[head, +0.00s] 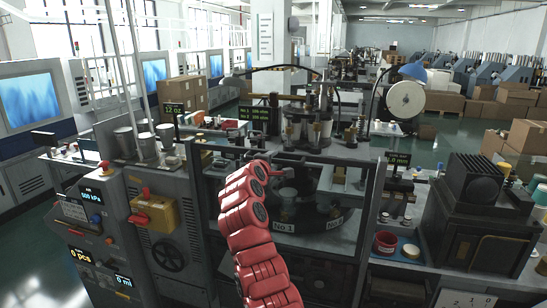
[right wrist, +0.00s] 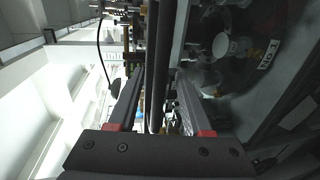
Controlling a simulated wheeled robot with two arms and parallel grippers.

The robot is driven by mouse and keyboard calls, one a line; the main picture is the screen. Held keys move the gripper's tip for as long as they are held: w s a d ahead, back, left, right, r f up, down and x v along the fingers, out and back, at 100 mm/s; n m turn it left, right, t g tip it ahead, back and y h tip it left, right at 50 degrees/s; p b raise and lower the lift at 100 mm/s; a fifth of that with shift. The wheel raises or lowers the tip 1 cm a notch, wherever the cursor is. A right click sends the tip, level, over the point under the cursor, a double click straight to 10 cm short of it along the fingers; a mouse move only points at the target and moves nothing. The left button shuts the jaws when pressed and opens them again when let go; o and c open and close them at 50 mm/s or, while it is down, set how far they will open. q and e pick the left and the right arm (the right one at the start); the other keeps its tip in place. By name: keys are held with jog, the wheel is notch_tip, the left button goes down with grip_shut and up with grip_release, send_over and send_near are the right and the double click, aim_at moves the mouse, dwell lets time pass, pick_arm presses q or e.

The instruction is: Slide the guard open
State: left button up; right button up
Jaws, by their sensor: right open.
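The guard (head: 319,243) is a clear panel in a dark frame on the front of the machine, and the rotary table with its "No.1" label shows through it. A dark horizontal bar (head: 325,161) runs along the guard's top edge. My right gripper (head: 284,171) is at this bar, at the end of my red arm. In the right wrist view, my right gripper (right wrist: 160,82) has its two fingers apart. A dark bar (right wrist: 155,65) passes between them, and I cannot tell whether either finger touches it. My left gripper is not in view.
The control panel (head: 92,218) and a yellow box (head: 153,214) with a red knob stand left of the guard. Several cups (head: 145,140) stand on a ledge behind them. A black finned unit (head: 474,205) and a red pot (head: 385,243) are at right.

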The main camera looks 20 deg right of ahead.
jog(key=shift+w+d+f, duration=0.15)
jog(key=shift+w+d, duration=0.1)
jog(key=shift+w, duration=0.1)
grip_shut()
dwell(1.3)
